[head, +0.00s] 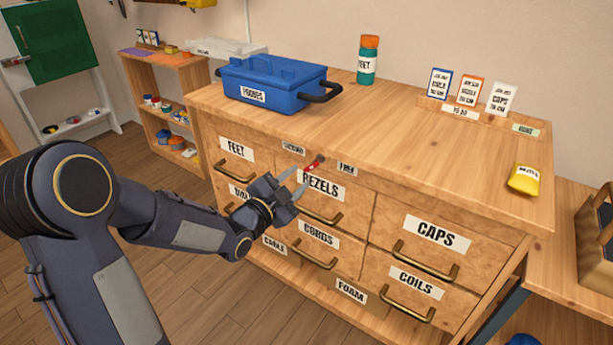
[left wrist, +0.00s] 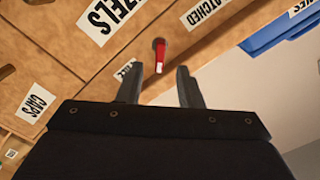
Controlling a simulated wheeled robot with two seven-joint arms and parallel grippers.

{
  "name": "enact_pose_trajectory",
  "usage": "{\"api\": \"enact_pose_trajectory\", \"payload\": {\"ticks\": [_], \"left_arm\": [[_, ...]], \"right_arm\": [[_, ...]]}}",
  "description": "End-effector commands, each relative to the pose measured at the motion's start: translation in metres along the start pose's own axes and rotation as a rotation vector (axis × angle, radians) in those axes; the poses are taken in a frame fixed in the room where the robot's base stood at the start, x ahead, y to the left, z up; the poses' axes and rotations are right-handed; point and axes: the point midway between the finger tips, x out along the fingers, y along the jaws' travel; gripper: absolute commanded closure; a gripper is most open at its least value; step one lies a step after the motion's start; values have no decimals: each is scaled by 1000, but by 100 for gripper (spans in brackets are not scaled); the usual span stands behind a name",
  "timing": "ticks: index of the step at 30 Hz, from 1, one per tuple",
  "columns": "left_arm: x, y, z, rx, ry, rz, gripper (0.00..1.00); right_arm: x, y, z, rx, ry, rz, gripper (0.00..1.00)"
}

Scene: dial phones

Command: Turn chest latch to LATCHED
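The chest latch (head: 314,163) is a small red handle on the chest's upper front, between a label that reads LATCHED in the wrist view (left wrist: 206,12) and a FREE label (head: 347,169). In the left wrist view the red latch (left wrist: 159,54) shows between and just beyond the fingertips, its pale end towards me. I cannot tell which label it is turned to. My left gripper (head: 302,176) is open, with its fingers pointing at the latch. It also shows in the left wrist view (left wrist: 160,70). I see no clear contact. My right gripper is not in view.
The wooden chest (head: 440,140) has labelled drawers with brass handles (head: 325,217). On its top stand a blue toolbox (head: 272,85), a teal bottle (head: 367,62), a card rack (head: 455,108) and a yellow pouch (head: 523,180). A low shelf (head: 165,62) stands at left.

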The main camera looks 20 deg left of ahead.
Motion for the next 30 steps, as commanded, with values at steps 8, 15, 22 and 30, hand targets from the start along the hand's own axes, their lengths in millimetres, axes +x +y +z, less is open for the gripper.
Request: {"api": "enact_pose_trajectory", "payload": {"ticks": [8, 15, 22, 30], "left_arm": [[40, 1, 0, -2, -1, 1, 67], [49, 0, 0, -3, -2, 1, 67], [48, 0, 0, -3, -2, 1, 78], [48, 0, 0, -3, -3, 1, 100]], "right_arm": [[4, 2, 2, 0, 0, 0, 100], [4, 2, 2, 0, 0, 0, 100], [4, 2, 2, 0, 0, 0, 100], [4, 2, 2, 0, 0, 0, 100]]}}
